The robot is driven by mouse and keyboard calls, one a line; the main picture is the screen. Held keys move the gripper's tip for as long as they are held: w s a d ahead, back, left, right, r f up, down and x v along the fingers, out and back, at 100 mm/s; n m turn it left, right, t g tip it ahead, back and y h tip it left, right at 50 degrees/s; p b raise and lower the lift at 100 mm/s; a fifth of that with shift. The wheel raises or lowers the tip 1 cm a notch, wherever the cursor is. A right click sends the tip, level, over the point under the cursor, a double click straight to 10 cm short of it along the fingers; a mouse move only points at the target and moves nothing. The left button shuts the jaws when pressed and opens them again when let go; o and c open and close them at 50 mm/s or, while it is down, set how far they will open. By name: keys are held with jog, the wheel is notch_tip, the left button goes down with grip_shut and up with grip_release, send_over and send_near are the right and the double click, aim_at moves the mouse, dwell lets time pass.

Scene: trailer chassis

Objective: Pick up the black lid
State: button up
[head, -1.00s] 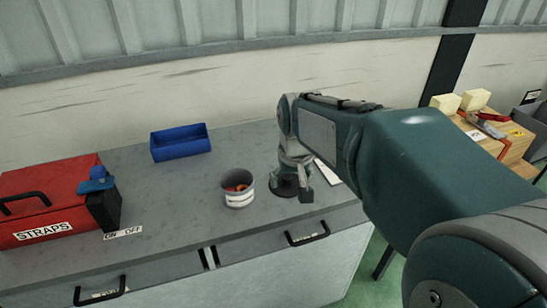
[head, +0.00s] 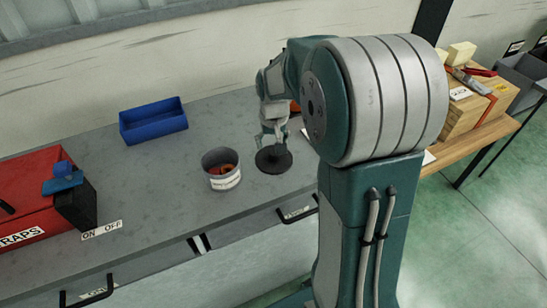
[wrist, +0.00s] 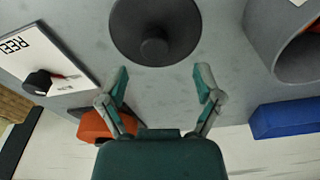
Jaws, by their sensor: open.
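The black lid (head: 274,160) is a round dark disc lying on the grey bench top, right of the grey pot (head: 222,168). In the wrist view the lid (wrist: 130,30) shows at the top with a round knob at its middle. My gripper (head: 275,137) is just behind and above the lid in the head view. In the wrist view my gripper (wrist: 162,75) has its two fingers spread apart, empty, pointing at the lid's near edge. The lid and its knob lie beyond the fingertips.
A blue bin (head: 153,121) stands at the back and a red straps box (head: 32,190) at the left. The pot holds orange-red things. In the wrist view, a white labelled sheet (wrist: 42,55) and an orange object (wrist: 100,124) lie at the left.

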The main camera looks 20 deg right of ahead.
aim_at(274, 156)
jog(key=f, duration=0.4)
jog(key=shift+w+d+f, duration=0.2)
jog(key=shift+d+f, duration=0.05)
jog(key=shift+f, duration=0.05)
grip_shut()
jog(key=shift+r, duration=0.1)
